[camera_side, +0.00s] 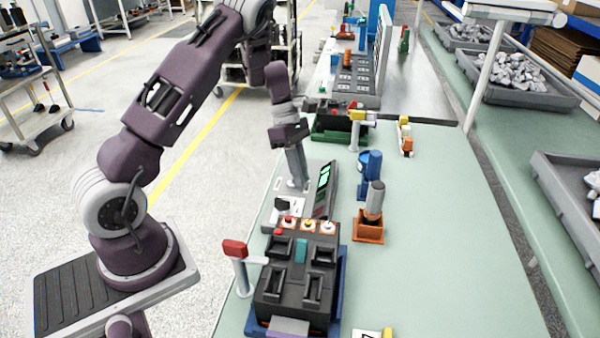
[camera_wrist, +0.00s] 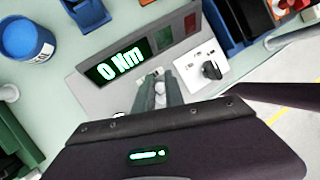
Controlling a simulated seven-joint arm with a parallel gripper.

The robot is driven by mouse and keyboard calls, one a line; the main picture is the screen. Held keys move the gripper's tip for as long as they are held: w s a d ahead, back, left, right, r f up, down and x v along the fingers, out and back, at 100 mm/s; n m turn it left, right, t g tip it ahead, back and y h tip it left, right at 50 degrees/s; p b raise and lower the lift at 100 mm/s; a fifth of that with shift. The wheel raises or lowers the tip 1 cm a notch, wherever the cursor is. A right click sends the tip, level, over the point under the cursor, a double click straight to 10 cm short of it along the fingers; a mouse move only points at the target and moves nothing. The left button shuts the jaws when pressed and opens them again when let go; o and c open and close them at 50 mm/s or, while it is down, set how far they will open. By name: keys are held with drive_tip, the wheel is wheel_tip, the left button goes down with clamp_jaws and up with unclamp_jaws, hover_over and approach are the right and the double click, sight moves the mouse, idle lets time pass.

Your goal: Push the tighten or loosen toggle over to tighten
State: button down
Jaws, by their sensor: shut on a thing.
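The tester (camera_side: 322,187) is a grey console with a lit green screen, near the left edge of the green bench. In the wrist view its screen (camera_wrist: 115,63) reads 0 Nm. My gripper (camera_side: 299,184) points down at the console from above. In the wrist view my gripper (camera_wrist: 164,84) has its fingers close together beside the screen, with a pale toggle lever (camera_wrist: 160,92) between them. The fingers hide most of the toggle, so which way it leans cannot be told. A black knob (camera_wrist: 211,70) sits on a white labelled plate to the right, apart from the fingers.
A dark block with several buttons (camera_side: 300,255) stands in front of the tester. A blue cylinder (camera_side: 370,165) and a grey cylinder in an orange holder (camera_side: 368,229) stand to the right. A red-topped post (camera_side: 238,262) stands front left. The bench's right side is clear.

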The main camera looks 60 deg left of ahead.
drive_tip(key=t+h, duration=0.1)
drive_tip(key=a+t+h, duration=0.1)
drive_tip(key=s+t+h, duration=0.1)
drive_tip(key=shift+s+a+r+m, duration=0.1)
drive_tip(key=shift+a+r+m, duration=0.15)
drive_tip(key=shift+m, duration=0.15)
drive_tip(key=t+h, duration=0.1)
drive_tip(key=h, duration=0.1)
drive_tip(key=s+a+m+t+h, duration=0.1)
drive_tip(key=t+h, duration=0.1)
drive_tip(key=shift+s+a+f, duration=0.1)
drive_tip(key=shift+s+f, duration=0.05)
drive_tip(key=shift+s, duration=0.05)
idle(0.6)
drive_tip(key=c, duration=1.4)
unclamp_jaws()
drive_tip(key=shift+c, duration=0.2)
drive_tip(key=v, duration=0.7)
drive_tip(key=shift+f, duration=0.2)
